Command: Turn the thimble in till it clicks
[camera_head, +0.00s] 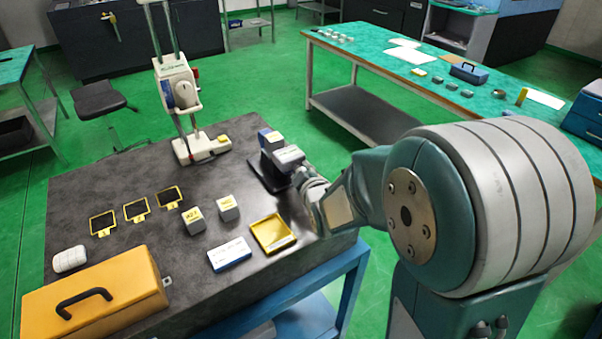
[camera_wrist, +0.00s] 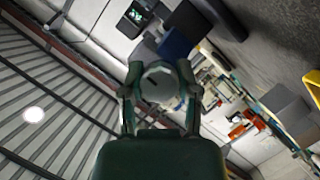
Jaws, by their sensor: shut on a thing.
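A round grey end, which looks like the thimble (camera_wrist: 158,80), sits between the two fingers of my gripper (camera_wrist: 160,88) in the wrist view. The fingers are shut on it, one at each side. In the head view my gripper (camera_head: 308,186) is at the right edge of the dark bench, against the near right side of a small grey and blue device (camera_head: 288,157) on a black base (camera_head: 264,178). My gripper hides the thimble in the head view. The thimble's scale cannot be read.
On the dark bench top (camera_head: 110,185) are a yellow tray (camera_head: 273,232), a blue-white box (camera_head: 229,254), two small blocks (camera_head: 195,221), three yellow-framed pieces (camera_head: 136,210) and an orange toolbox (camera_head: 95,295). A white stand instrument (camera_head: 178,90) rises at the back. The bench's left part has free room.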

